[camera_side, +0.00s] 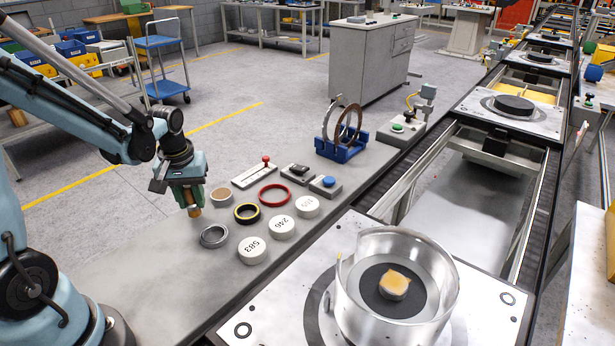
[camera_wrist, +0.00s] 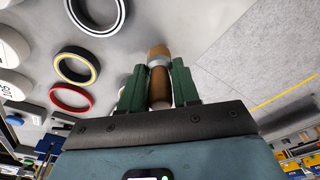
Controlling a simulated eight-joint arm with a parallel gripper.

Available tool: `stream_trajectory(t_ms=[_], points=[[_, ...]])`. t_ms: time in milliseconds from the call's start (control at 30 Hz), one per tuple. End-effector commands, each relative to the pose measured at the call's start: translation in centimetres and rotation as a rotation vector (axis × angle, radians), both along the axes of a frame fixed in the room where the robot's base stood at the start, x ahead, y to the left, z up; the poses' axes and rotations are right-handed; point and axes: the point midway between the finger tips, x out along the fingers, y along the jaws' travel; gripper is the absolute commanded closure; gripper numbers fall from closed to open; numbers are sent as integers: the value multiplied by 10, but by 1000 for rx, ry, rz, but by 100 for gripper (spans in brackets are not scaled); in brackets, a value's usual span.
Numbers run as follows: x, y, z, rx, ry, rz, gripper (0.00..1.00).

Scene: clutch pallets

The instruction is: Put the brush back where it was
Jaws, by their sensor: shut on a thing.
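My gripper (camera_side: 188,190) is at the left end of the grey bench top, pointing down, with its green fingers shut on the brush. The brush (camera_side: 194,211) shows below the fingers as a short brown end close to the bench. I cannot tell whether it touches the surface. In the wrist view the brush (camera_wrist: 158,54) stands out between the two green fingertips of my gripper (camera_wrist: 158,76), with a brown end, a pale metal band and a darker brown part. A small round piece with a tan middle (camera_side: 221,195) lies just right of the gripper.
On the bench lie a steel ring (camera_side: 214,236), a black-and-yellow ring (camera_side: 247,213), a red ring (camera_side: 274,195) and several numbered white discs (camera_side: 252,250). A blue stand (camera_side: 344,147) holds upright rings. A clear cylinder (camera_side: 396,285) stands on the front pallet. The bench's near-left area is bare.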

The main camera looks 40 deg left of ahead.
Motion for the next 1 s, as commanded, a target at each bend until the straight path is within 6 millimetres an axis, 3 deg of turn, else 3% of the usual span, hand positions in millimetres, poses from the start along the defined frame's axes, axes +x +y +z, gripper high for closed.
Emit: stream_trajectory(t_ms=[133,567,600,700,733,1000], points=[[0,0,-11,0,0,0,100],[0,0,-15,0,0,0,100],[0,0,-15,0,0,0,63],[0,0,-14,0,0,0,48],[0,0,-14,0,0,0,44],[0,0,-14,0,0,0,44]])
